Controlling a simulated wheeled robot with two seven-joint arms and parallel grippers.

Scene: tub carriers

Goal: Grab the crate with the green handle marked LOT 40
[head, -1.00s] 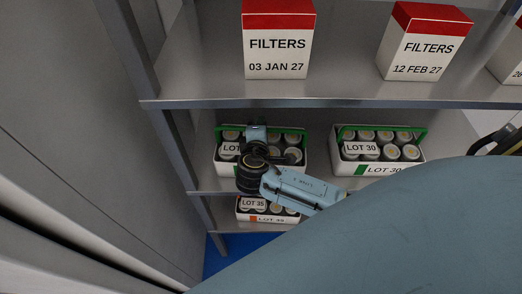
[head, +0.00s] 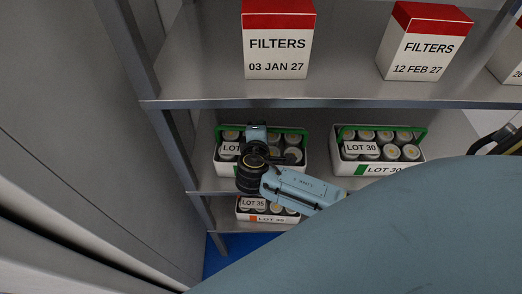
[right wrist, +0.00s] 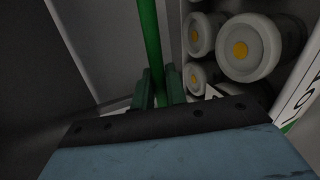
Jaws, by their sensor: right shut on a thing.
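A white crate (head: 223,167) with a green handle (head: 296,131) stands on the middle shelf at the left and holds several capped canisters. Its label reads LOT, but my arm hides the number. My right gripper (head: 256,132) is over this crate, its fingers not clear in the head view. In the right wrist view the right gripper (right wrist: 158,88) is shut on the green handle bar (right wrist: 150,40), which runs between its fingers. Canisters (right wrist: 240,50) lie to the right of it. My left gripper is not in view.
A similar crate marked LOT 30 (head: 347,168) with a green handle stands to the right. A crate marked LOT 35 (head: 243,216) with an orange mark is on the shelf below. Filter boxes (head: 278,40) stand on the shelf above (head: 340,90). A shelf post (head: 170,140) is close on the left.

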